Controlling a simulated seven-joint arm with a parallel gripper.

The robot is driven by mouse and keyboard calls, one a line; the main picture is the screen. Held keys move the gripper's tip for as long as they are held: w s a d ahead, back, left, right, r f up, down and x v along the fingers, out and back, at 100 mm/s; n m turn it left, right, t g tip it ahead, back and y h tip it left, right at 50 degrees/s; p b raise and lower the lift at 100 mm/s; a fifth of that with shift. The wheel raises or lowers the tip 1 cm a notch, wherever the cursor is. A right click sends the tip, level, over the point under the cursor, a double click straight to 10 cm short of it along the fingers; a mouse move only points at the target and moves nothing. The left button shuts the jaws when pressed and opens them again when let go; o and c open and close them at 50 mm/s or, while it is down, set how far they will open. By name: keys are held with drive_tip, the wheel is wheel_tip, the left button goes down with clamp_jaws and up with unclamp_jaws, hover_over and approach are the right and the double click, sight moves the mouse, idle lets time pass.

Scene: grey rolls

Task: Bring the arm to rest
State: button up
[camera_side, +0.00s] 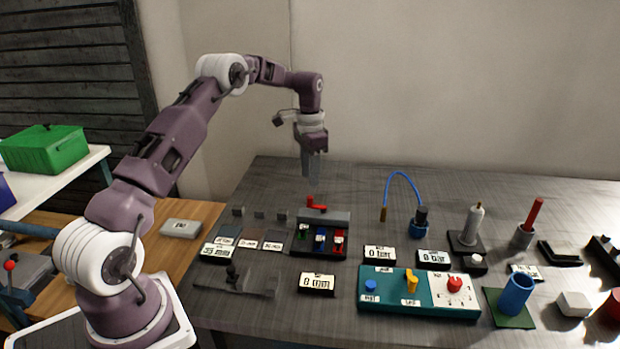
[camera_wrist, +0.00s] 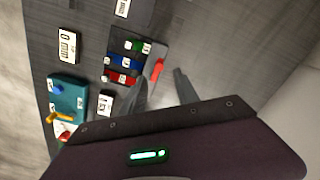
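My gripper (camera_side: 311,176) hangs fingers-down, high above the back left part of the grey table (camera_side: 400,180). In the wrist view my gripper (camera_wrist: 163,82) shows two dark fingers with a gap between them and nothing held. Below it in the side view is a red handle (camera_side: 316,203) on a grey block (camera_side: 326,216). The red handle (camera_wrist: 157,68) shows between the fingers in the wrist view, but the side view shows it well below them.
A black tray (camera_side: 319,252) with green, blue and red pieces sits in front of the block. A teal control box (camera_side: 418,302) is at the front. A blue cable (camera_side: 403,174) arches at right. Bottle, cups and blocks fill the right side. The air around my gripper is clear.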

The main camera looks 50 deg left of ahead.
drive_tip(key=s+d+r+t+y, duration=0.1)
drive_tip(key=s+d+r, duration=0.65)
drive_tip(key=r, duration=0.25)
drive_tip(key=s+d+r+t, duration=0.2)
drive_tip(key=s+d+r, duration=0.4)
drive_tip(key=d+r, duration=0.35)
drive_tip(key=s+d+n+t, duration=0.1)
drive_tip(key=s+d, duration=0.3)
drive_tip(key=s, duration=0.6)
drive_tip(key=s+d+f+n+t+h, duration=0.1)
drive_tip(key=s+d, duration=0.2)
drive_tip(key=s, duration=0.8)
drive_tip(key=shift+s+d+f+t, duration=0.2)
drive_tip(key=shift+d+t, duration=0.1)
drive_tip(key=shift+d, duration=0.1)
